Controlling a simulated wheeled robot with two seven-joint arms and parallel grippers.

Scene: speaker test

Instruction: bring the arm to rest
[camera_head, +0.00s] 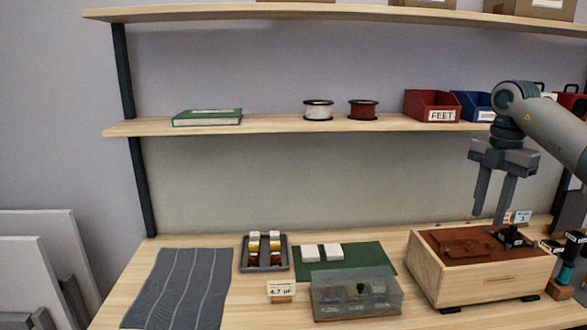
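My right arm (555,128) comes in from the right edge, and its gripper (489,216) points down. The two fingers are apart with nothing visible between them. The gripper is in front of the back wall, and its tips appear just above the back of a wooden box (480,287). I cannot tell whether the tips touch anything there. The box has a reddish-brown top with a dark brown piece (458,245) and a black fixture (512,237) on it. My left gripper is not in view.
A shelf (270,124) holds a green book (208,117), two spools, a red bin (432,106) and a blue bin (472,106). On the bench are a grey mat (180,290), a small tray (265,269), a green mat (372,257) and a clear case (356,292). Dark items crowd the right edge.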

